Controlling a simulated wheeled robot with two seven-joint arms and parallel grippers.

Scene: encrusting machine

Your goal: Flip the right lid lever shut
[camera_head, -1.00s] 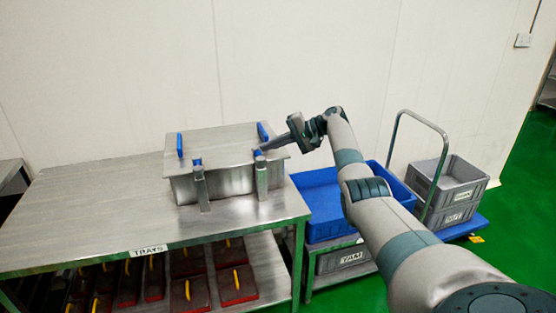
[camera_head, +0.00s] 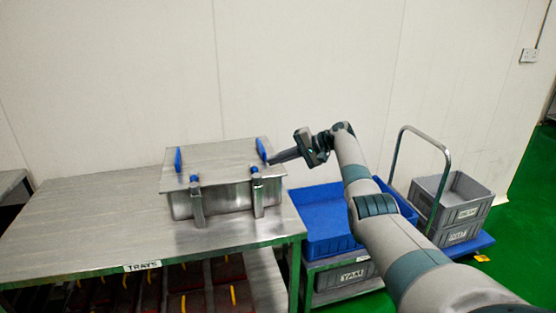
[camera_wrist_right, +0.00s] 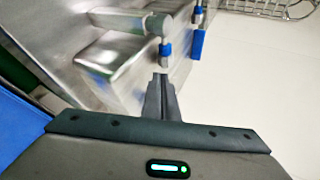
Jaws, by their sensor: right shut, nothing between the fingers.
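A steel box with a flat lid (camera_head: 218,160) stands at the right end of the steel table. Two blue handles stand up on the lid, one at left (camera_head: 178,160) and one at right (camera_head: 262,149). Two metal clamp posts with blue pieces are at the box's front, left (camera_head: 197,203) and right (camera_head: 258,200). My right gripper (camera_head: 271,162) is shut and empty, its tips by the lid's right edge, just below the right blue handle; contact is unclear. In the right wrist view, my fingers (camera_wrist_right: 161,78) point at a metal piece with a blue band (camera_wrist_right: 165,49). My left gripper is out of view.
The table (camera_head: 80,222) is bare to the left of the box. A blue tray (camera_head: 325,235) stands right of the table, and a trolley with grey crates (camera_head: 453,197) is farther right. Red trays lie on the lower shelf. A white wall is behind.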

